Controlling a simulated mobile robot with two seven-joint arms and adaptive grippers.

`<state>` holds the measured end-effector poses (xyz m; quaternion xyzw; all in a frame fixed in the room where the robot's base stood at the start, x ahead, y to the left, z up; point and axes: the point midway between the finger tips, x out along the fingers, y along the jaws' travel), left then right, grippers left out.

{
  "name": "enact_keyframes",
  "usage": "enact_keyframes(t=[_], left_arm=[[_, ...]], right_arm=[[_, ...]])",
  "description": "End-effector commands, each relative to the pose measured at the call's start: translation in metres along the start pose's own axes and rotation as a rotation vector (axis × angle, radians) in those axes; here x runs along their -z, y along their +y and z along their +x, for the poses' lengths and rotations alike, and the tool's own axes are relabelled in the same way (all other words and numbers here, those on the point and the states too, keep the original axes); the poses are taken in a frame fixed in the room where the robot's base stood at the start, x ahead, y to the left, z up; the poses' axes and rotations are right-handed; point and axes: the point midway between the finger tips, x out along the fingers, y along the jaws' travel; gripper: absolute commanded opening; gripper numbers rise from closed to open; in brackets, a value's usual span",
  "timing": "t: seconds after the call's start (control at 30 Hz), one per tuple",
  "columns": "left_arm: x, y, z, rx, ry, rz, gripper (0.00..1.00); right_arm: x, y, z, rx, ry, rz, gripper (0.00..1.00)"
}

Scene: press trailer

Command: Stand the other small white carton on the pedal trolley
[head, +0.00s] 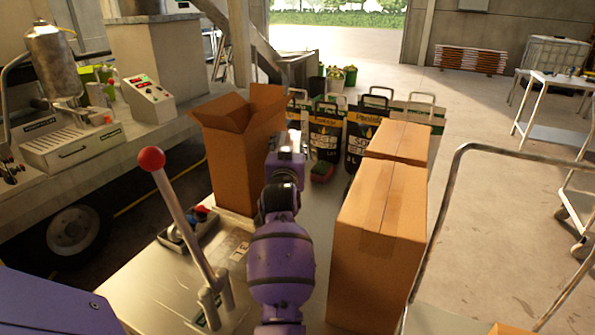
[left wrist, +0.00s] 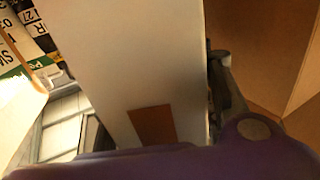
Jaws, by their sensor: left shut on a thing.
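My left gripper (head: 293,138) is beyond my purple wrist, between the open cardboard box and the tall closed boxes. It is shut on a small white carton, whose pale side (left wrist: 150,65) with a brown patch fills the middle of the left wrist view. One dark finger (left wrist: 226,82) shows along the carton's right side; the other is hidden. In the head view my wrist hides most of the carton. A bent tube handle (head: 461,190) rises at the right front; I cannot tell whether it belongs to the pedal trolley. My right gripper is out of view.
The open cardboard box (head: 232,150) stands left of my wrist, and tall closed cartons (head: 380,235) stand close on its right. Printed bags (head: 326,135) stand behind. A red-knobbed lever (head: 152,159) rises at the left front. The floor at the right is partly clear.

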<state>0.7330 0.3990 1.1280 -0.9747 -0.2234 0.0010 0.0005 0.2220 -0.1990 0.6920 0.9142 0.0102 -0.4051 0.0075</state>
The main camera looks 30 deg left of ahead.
Motion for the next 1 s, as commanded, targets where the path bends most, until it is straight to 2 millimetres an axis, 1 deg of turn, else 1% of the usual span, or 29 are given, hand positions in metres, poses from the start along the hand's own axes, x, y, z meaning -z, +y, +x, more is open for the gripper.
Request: enact_keyframes(t=[0.03, 0.13, 0.2, 0.43, 0.6, 0.67, 0.83, 1.0], left_arm=[[-0.008, 0.0, 0.0, 0.0, 0.004, 0.0, 0.0], [-0.022, 0.0, 0.0, 0.0, 0.006, -0.002, 0.0], [-0.029, 0.0, 0.0, 0.0, 0.008, -0.002, 0.0], [-0.043, 0.0, 0.0, 0.0, 0.009, -0.002, 0.0], [-0.064, 0.0, 0.0, 0.0, 0.007, -0.002, 0.0], [-0.07, 0.0, 0.0, 0.0, 0.009, -0.002, 0.0], [-0.071, 0.0, 0.0, 0.0, 0.013, -0.003, 0.0], [-0.073, 0.0, 0.0, 0.0, 0.012, -0.002, 0.0]], right_arm=[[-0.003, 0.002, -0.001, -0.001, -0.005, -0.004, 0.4], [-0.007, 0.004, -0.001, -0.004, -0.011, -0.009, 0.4], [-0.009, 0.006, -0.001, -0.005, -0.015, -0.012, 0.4], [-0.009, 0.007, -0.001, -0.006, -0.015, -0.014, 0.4], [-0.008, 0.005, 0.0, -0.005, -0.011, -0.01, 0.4], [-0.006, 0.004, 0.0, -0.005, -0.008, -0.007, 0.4], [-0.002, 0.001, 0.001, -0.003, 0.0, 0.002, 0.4], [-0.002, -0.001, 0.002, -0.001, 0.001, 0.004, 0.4]])
